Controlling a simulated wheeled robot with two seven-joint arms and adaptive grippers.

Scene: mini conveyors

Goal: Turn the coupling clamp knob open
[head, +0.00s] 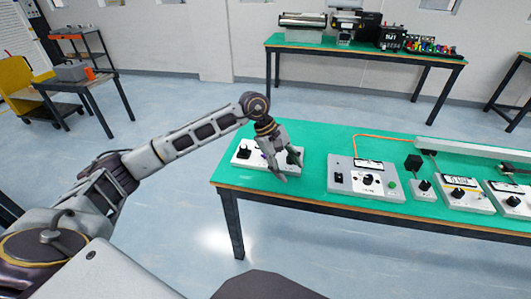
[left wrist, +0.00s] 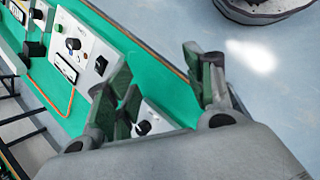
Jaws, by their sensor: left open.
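My left gripper (head: 287,168) is open and empty, pointing down over the left end of the green table. It hides part of a white control box (head: 236,161) there. A black knob (head: 243,153) stands on the box's left side. In the left wrist view, my open fingers (left wrist: 166,80) are spread, and a black knob (left wrist: 143,127) on a white plate shows between and below them. No finger visibly grips a knob. I cannot read which knob is the coupling clamp's. My right gripper is not in view.
A grey panel (head: 340,165) with a dial, buttons and a display stands right of the gripper. Several smaller knob boxes (head: 465,193) and a pale conveyor rail (head: 470,147) continue rightward. An orange cable (head: 385,136) lies behind the panel. The green table's (head: 320,139) front edge is close.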

